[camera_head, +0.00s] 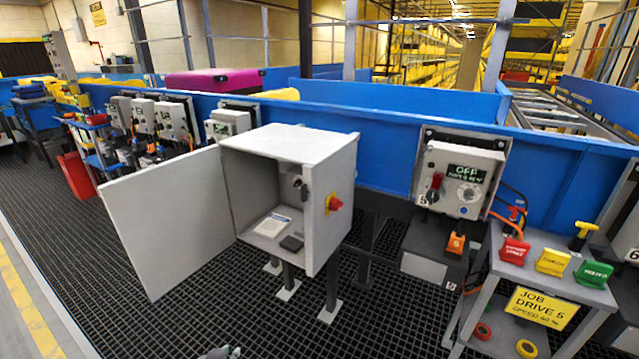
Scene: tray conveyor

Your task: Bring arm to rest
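Only a small grey tip of a gripper, most likely my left gripper (221,352), shows at the bottom edge, left of centre. It is low in front of the grey cabinet (285,146) and apart from it. The rest of that gripper and its arm are cut off, so I cannot tell whether it is open or shut. My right gripper is not in view. The cabinet stands on legs with its door (165,220) swung wide open to the left. A white card (272,225) and a small dark item (291,243) lie inside it.
A red rotary handle (334,202) sticks out from the cabinet's right side. A blue conveyor wall (380,140) runs behind, carrying a drive box (460,180) reading OFF. A cart (535,281) with red, yellow and green tags stands at right. The dark grating floor (225,310) is mostly clear in front.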

